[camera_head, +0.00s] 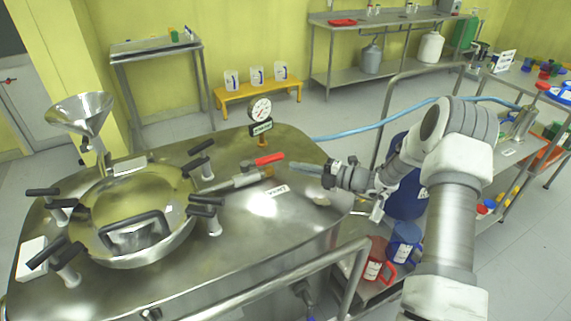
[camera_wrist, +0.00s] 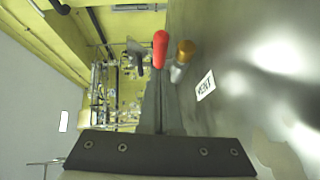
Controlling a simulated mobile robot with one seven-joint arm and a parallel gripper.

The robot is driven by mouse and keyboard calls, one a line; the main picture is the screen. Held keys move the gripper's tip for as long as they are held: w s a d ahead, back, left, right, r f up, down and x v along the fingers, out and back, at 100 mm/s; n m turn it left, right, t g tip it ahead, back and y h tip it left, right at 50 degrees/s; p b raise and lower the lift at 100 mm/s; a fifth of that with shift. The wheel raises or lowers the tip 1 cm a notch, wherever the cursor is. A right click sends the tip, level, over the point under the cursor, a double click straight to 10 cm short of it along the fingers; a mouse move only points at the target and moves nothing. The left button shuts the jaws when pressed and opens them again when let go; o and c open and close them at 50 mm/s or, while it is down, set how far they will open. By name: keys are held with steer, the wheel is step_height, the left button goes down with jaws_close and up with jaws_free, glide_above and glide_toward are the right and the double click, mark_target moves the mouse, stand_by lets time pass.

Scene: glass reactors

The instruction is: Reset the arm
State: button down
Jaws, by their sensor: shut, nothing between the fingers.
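My arm (camera_head: 450,200) reaches in from the right over the steel reactor lid (camera_head: 250,220). My gripper (camera_head: 294,167) is shut and empty, its fingers pointing left toward the vent valve's red handle (camera_head: 269,158). In the wrist view, the shut fingers (camera_wrist: 158,84) extend forward, with the red handle (camera_wrist: 160,48) just past their tips. A brass-coloured fitting (camera_wrist: 185,50) and the VENT label (camera_wrist: 205,85) are to the right of the fingers. I cannot tell whether the fingertips touch the handle.
A pressure gauge (camera_head: 260,108) stands at the back of the lid, and a round hatch (camera_head: 135,215) with black clamp handles is on the left. A blue hose (camera_head: 380,123) runs behind my arm. A metal rail (camera_head: 290,285) crosses in front. A blue drum (camera_head: 405,195) stands beneath my forearm.

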steer(key=v, duration=0.6)
steer(key=shift+s+d, duration=0.15)
steer(key=shift+d, duration=0.05)
steer(key=s+a+r+n+g+h+p, duration=0.1)
steer(key=s+a+r+n+g+h, duration=0.25)
steer(key=s+r+n, duration=0.6)
steer(key=s+a+r+n+g+h+p, duration=0.1)
steer(key=s+a+r+n+g+h, duration=0.45)
steer(key=n, duration=0.75)
steer(key=s+d+r+n+t+h+p, duration=0.1)
steer(key=s+d+r+n+t+h, duration=0.1)
steer(key=s+n, duration=0.7)
steer(key=s+d+r+n+t+h, duration=0.3)
steer(key=s+d+r+n, duration=0.3)
steer(key=s+n, duration=0.3)
steer(key=r+n+t, duration=0.1)
steer(key=n, duration=0.2)
steer(key=shift+s+d+h+p, duration=0.15)
steer(key=shift+s+h+p, duration=0.15)
steer(key=shift+p, duration=0.1)
